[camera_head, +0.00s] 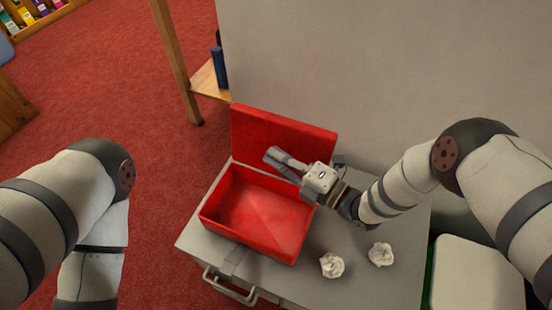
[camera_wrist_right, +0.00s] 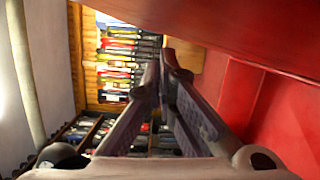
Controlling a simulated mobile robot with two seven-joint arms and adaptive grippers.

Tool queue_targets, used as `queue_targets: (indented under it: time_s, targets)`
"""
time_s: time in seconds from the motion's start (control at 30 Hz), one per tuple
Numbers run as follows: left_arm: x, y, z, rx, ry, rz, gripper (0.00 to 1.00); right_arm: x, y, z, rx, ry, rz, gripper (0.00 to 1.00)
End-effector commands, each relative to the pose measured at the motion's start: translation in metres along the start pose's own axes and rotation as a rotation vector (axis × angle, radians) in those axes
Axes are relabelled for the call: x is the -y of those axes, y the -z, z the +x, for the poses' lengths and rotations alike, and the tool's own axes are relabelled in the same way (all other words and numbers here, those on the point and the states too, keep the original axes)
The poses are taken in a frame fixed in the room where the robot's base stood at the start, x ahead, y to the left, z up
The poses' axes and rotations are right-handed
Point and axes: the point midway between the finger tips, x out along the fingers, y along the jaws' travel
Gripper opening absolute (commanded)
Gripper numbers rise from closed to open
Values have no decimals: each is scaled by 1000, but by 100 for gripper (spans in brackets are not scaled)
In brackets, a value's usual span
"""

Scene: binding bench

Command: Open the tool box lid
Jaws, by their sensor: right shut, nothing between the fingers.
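The red tool box (camera_head: 262,233) stands on the grey cabinet top, its inside visible and empty. Its lid (camera_head: 262,132) is raised and stands upright along the back edge. My right gripper (camera_head: 270,156) is over the back of the box, in front of the lid, with its fingers pointing left; the picture does not settle whether it touches the lid. In the right wrist view the fingers (camera_wrist_right: 166,62) are shut at the tips with nothing between them, and red box surfaces (camera_wrist_right: 285,110) fill the right side. My left gripper is out of the picture; only my left arm shows.
Two crumpled white paper balls (camera_head: 332,265) (camera_head: 381,254) lie on the grey cabinet (camera_head: 205,248) in front and to the right of the box. A pale wall or panel (camera_head: 380,70) rises behind. A wooden stand (camera_head: 205,80) is at the back left.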

Motion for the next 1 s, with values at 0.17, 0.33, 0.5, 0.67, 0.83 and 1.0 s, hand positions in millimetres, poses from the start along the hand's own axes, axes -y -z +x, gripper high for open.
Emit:
queue_targets:
  time_s: [0.17, 0.33, 0.5, 0.67, 0.83, 1.0]
  targets:
    - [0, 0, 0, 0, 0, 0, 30, 0, 0, 0, 0, 0, 0, 0]
    - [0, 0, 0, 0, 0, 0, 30, 0, 0, 0, 0, 0, -1, 0]
    - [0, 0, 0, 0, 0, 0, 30, 0, -1, -7, 0, 1, -1, 0]
    - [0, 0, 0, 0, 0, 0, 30, 1, -1, -45, 0, 4, 0, 0]
    - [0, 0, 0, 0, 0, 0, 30, 1, -1, -90, 1, 3, 1, 0]
    - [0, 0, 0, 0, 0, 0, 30, 0, -1, -115, 0, 1, -1, 0]
